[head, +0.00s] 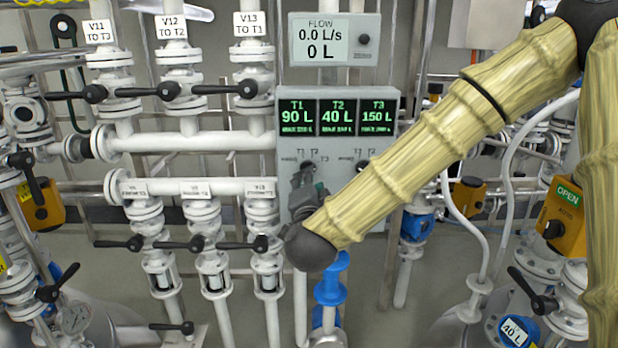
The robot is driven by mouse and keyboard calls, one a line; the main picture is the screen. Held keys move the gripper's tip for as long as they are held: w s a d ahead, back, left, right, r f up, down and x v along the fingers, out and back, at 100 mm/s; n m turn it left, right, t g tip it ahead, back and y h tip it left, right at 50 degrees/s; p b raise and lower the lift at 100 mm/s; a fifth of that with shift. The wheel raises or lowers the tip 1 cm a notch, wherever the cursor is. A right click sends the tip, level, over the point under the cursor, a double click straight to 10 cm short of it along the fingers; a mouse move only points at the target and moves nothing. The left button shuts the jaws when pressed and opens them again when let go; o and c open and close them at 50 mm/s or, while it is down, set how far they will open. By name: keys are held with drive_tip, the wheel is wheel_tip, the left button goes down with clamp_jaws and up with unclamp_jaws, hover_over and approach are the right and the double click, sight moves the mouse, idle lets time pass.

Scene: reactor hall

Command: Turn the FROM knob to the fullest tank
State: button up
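The grey control panel (284,130) stands upright at the centre of the head view. Its green displays read T1 90 L (297,116), T2 40 L (338,116) and T3 150 L (377,116), the highest number. Below them are two knob positions with small T1, T2, T3 labels. My gripper (308,168) is in front of the left knob position, close to the panel. It hides most of that knob, so its pointer direction and any contact are unclear. The right knob (361,165) is partly hidden behind my arm. The fingers are too small and dark to tell open from shut.
A flow meter (320,40) reading 0.0 L/s and 0 L is above the panel. White pipes with black-handled valves V11 (98,32), V12 (171,28) and V13 (248,25) crowd the left. An orange OPEN/AUTO box (563,215) and more pipes stand at right.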

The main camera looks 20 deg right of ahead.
drive_tip(key=v, duration=0.5)
drive_tip(key=shift+s+a, duration=0.1)
drive_tip(key=shift+s, duration=0.25)
drive_tip(key=s+a+f+n+g+y+p, duration=0.1)
drive_tip(key=s+f+n+g+y, duration=0.3)
drive_tip(key=f, duration=1.4)
drive_tip(key=s+a+f+n+g+y+p, duration=0.1)
drive_tip(key=s+f+n+g, duration=0.35)
drive_tip(key=f, duration=1.25)
drive_tip(key=s+d+f+n+g, duration=0.1)
drive_tip(key=s+f+n+g, duration=0.1)
drive_tip(key=s+f, duration=0.4)
drive_tip(key=s+d+f+n+g+p, duration=0.1)
drive_tip(key=s+f+g, duration=0.3)
drive_tip(key=s, duration=0.9)
drive_tip(key=s+d+f+n+g+p, duration=0.1)
drive_tip(key=s+d+f+n+g, duration=0.2)
drive_tip(key=s+f, duration=0.6)
drive_tip(key=shift+s, duration=0.25)
drive_tip(key=shift+d+n, duration=0.15)
drive_tip(key=shift+n, duration=0.1)
